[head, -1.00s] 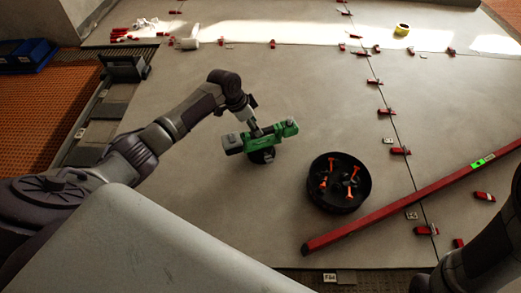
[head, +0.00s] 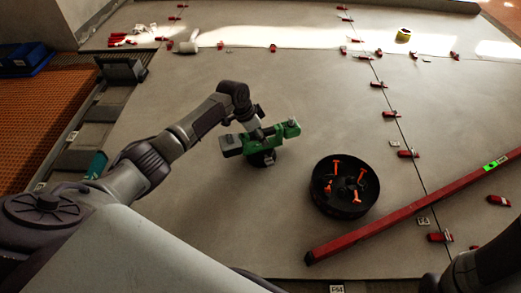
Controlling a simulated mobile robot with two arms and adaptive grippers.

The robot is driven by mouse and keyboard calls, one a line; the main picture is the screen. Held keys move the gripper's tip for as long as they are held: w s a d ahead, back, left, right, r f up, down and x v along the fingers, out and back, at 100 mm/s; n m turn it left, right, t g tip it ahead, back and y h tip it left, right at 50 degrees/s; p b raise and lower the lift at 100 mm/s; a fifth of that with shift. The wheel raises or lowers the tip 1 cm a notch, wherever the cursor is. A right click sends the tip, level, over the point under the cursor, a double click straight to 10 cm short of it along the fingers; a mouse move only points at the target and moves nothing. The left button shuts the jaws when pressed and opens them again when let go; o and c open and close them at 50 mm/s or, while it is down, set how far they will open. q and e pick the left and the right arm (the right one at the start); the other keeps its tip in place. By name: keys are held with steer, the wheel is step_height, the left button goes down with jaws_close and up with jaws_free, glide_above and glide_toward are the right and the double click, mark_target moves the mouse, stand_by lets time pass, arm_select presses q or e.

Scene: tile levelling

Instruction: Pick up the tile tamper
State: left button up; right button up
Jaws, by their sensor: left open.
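The tile tamper (head: 288,129) is a green tool with a grey block at its left end and a round black pad underneath. It stands on the large grey tiles near the middle of the head view. My left gripper (head: 259,124) is over the tamper's middle, reaching down from the left. It is open; its fingers are small and dark, and I cannot tell whether they touch the tool. My right gripper is out of view; only part of my right arm shows at the bottom right.
A round black tub (head: 345,207) with orange pieces stands right of the tamper. Red clips line the tile joints. A blue bin (head: 25,58) is at far left. Bare tile surrounds the tamper.

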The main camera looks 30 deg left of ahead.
arm_select(q)
steer(key=shift+f, duration=0.25)
stand_by(0.5)
jaws_close()
steer(key=shift+r, duration=0.15)
